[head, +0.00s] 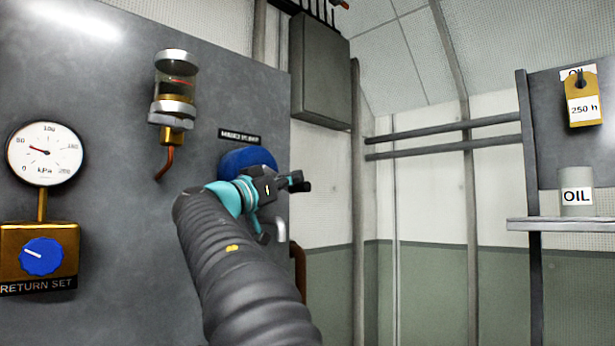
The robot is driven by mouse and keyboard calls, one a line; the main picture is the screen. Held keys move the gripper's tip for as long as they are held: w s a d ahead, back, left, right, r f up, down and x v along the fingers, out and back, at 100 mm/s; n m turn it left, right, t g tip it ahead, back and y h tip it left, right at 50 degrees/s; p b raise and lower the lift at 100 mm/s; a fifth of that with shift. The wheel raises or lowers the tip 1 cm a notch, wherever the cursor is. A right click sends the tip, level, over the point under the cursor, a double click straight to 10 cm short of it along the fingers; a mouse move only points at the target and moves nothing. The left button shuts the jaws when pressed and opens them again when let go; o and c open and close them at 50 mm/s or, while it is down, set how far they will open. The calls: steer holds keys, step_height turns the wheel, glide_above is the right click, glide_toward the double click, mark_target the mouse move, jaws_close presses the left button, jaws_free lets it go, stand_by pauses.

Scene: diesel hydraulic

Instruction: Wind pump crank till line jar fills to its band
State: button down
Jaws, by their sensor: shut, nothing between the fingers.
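The line jar (176,76) is a glass cylinder with metal caps, mounted upright on the grey panel at upper left. A thin red band crosses its glass, with an amber tone low inside; the exact fluid level is hard to tell. The blue round pump body (247,158) sits right of the jar under a dark label, partly hidden by my arm. A pale bent piece (280,230), possibly part of the crank, shows below my wrist. My gripper (300,182) is shut and empty in front of the pump, pointing right; contact with the crank cannot be told.
A pressure gauge (45,153) and a blue RETURN SET knob (41,256) are on the panel at left. A grey box (321,75) hangs above right. A shelf (562,225) at right holds an OIL can (576,190), below a yellow tag (582,101).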

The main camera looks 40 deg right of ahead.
steer(key=shift+w+a+f+b, duration=0.1)
steer(key=shift+a+f+b, duration=0.1)
steer(key=shift+f+b, duration=0.3)
steer(key=shift+r, duration=0.15)
steer(key=b+v, duration=0.4)
steer(key=v, duration=0.6)
steer(key=shift+r, duration=0.4)
steer(key=shift+a, duration=0.1)
